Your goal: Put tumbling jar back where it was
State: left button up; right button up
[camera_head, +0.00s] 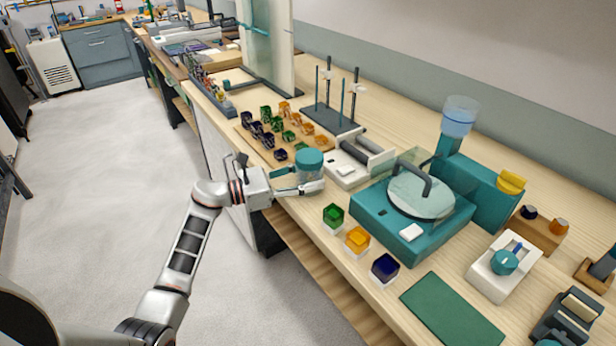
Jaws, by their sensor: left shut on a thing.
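The tumbling jar (309,170) is a clear cylinder with a teal lid. It stands upright near the front edge of the bench, left of a small white roller machine (345,167). My left gripper (308,188) reaches in from the left and is shut on the jar's lower body, its fingers covering part of the jar. Whether the jar touches the bench top is hard to tell. My right gripper is not in view.
A teal machine with a round clear lid (421,194) stands to the right. Green, amber and blue glass blocks (357,240) sit along the front edge. A board of coloured glass pieces (272,143) and a rod stand (333,118) are behind.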

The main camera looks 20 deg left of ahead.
pick_arm(q)
jog(key=shift+r, duration=0.15)
jog(key=shift+f, duration=0.25)
jog(key=o, duration=1.4)
jog(key=shift+o, duration=0.5)
